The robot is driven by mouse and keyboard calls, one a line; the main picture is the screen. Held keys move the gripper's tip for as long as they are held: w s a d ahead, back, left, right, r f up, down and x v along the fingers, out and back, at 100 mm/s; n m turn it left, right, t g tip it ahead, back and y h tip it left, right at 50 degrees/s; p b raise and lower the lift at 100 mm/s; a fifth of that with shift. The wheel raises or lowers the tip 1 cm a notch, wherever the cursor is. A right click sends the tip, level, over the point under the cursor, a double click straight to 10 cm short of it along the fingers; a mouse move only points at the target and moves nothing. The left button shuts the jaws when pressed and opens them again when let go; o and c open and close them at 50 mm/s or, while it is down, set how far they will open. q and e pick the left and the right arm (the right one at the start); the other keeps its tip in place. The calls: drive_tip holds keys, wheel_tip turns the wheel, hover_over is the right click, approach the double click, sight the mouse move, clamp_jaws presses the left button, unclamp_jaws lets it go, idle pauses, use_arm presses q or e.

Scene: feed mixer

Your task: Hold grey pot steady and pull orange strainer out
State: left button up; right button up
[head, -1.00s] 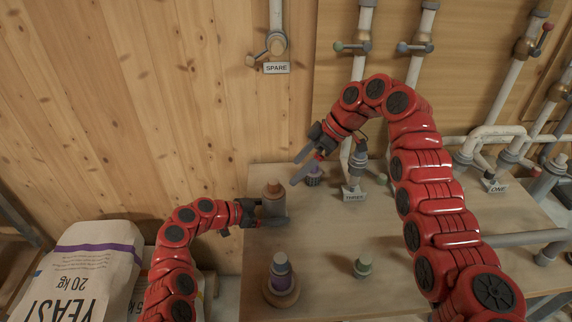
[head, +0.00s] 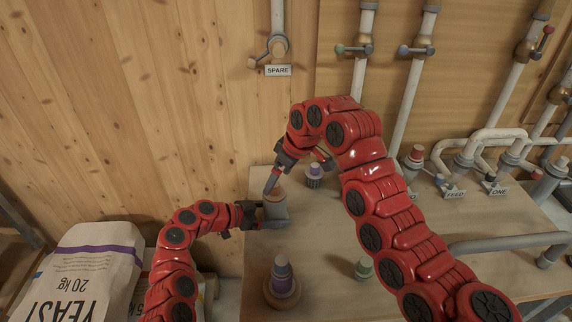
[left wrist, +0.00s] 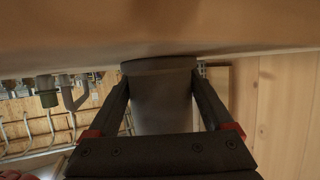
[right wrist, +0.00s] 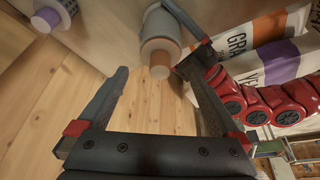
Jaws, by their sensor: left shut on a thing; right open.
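The grey pot (head: 278,212) stands upright near the left edge of the table, and the orange strainer (head: 270,196) shows at its top. My left gripper (head: 272,216) is shut on the pot from the left; its fingers lie along both sides of the pot (left wrist: 162,100) in the left wrist view. My right gripper (head: 274,184) is open and empty just above the strainer. In the right wrist view the strainer's orange end (right wrist: 159,66) lies between and beyond the open fingers, with the pot (right wrist: 160,28) behind it. The strainer's lower part is hidden in the pot.
A purple-topped grey part (head: 315,174) stands close behind and right of the pot. A purple and grey stack (head: 282,276) and a green part (head: 363,268) stand nearer. Pipes and valves line the back right. Feed bags (head: 88,270) stand left of the table (head: 325,240).

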use_arm(q)
drive_tip(key=shift+a+f, duration=0.1)
drive_tip(key=shift+f, duration=0.25)
use_arm(e)
drive_tip(key=shift+x, duration=2.2)
drive_tip(key=shift+c, duration=0.3)
drive_tip(key=c, duration=1.4)
drive_tip(key=shift+c, duration=0.2)
drive_tip(key=shift+r, duration=0.15)
drive_tip(key=shift+r, duration=3.4)
use_arm(q)
drive_tip(key=o, duration=1.5)
drive_tip(key=shift+o, duration=0.3)
use_arm(e)
drive_tip(key=shift+w+f, duration=0.1)
